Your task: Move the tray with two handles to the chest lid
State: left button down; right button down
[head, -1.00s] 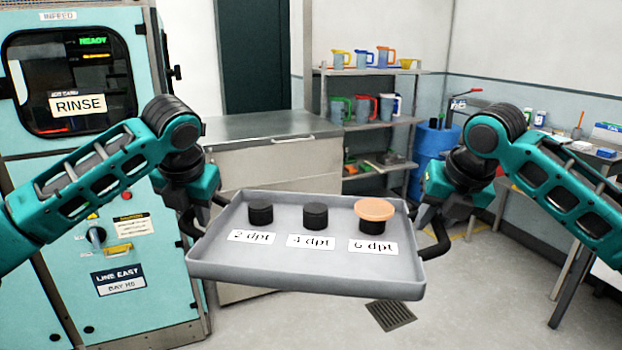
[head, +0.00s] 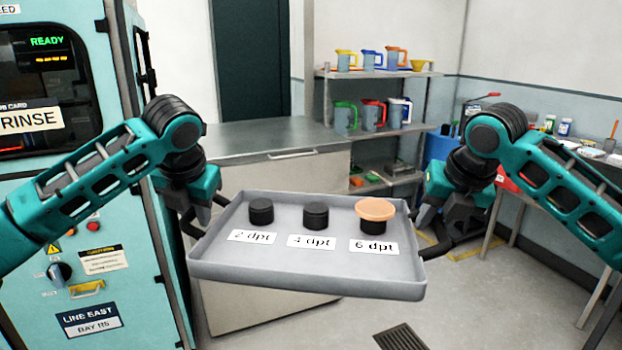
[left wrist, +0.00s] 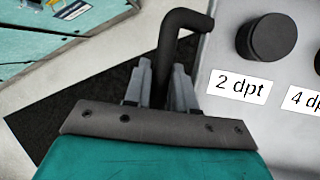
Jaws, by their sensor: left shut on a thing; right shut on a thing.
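A grey tray (head: 300,278) with two black handles is held up in front of me in the head view. It carries two black cylinders and a third with a wider orange top (head: 376,209), behind labels 2 dpt, 4 dpt and 6 dpt. My left gripper (head: 198,222) is shut on the left handle, which also shows between its fingers in the left wrist view (left wrist: 180,45). My right gripper (head: 436,230) is shut on the right handle. A chest with a flat metal lid (head: 265,133) stands beyond the tray; the tray and left arm hide part of its front.
A teal machine (head: 95,210) with a RINSE card stands close on the left. Shelves with several coloured jugs (head: 372,112) stand behind, right of the chest. A side table (head: 590,160) and a blue drum (head: 437,148) are at the right. A floor grate (head: 400,337) lies below.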

aim_at(259, 139)
jog(key=i, duration=2.95)
jog(key=i+u, duration=0.35)
jog(key=i+l+u, duration=0.1)
jog(key=u, duration=0.6)
